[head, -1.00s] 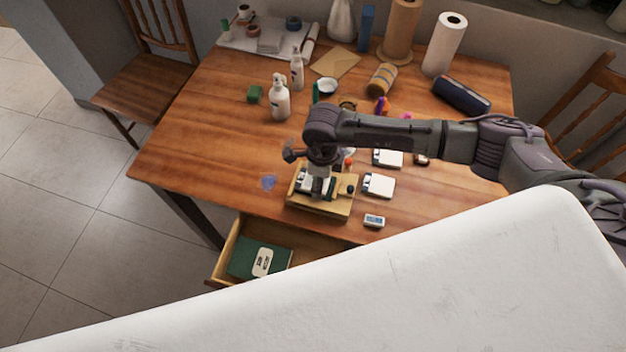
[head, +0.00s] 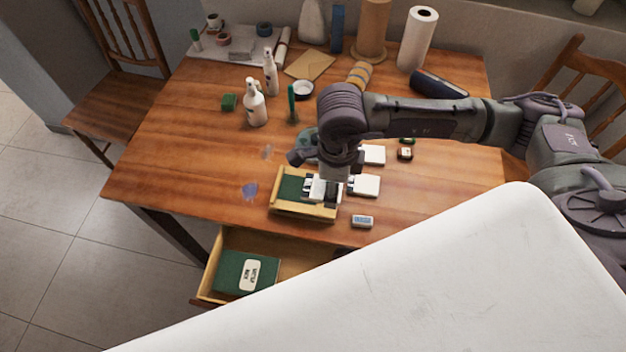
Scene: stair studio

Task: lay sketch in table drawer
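The table drawer (head: 209,286) is pulled out below the table's front edge. A green book or box (head: 228,270) with a white label lies in its left part; the drawer's right side is hidden by a large white surface in the foreground. I cannot make out a sketch for sure in this view. My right gripper (head: 322,190) points down at a small wooden tray (head: 303,209) with a green inside, close to the table's front edge. Its fingers blend with the tray's contents, so whether it grips something is unclear. My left gripper is out of view.
White boxes (head: 366,186) and a small device (head: 362,221) lie right of the tray. White bottles (head: 255,108), a bowl (head: 303,89), a brown envelope (head: 310,66) and a paper roll (head: 417,38) stand or lie farther back. The table's left front is mostly clear.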

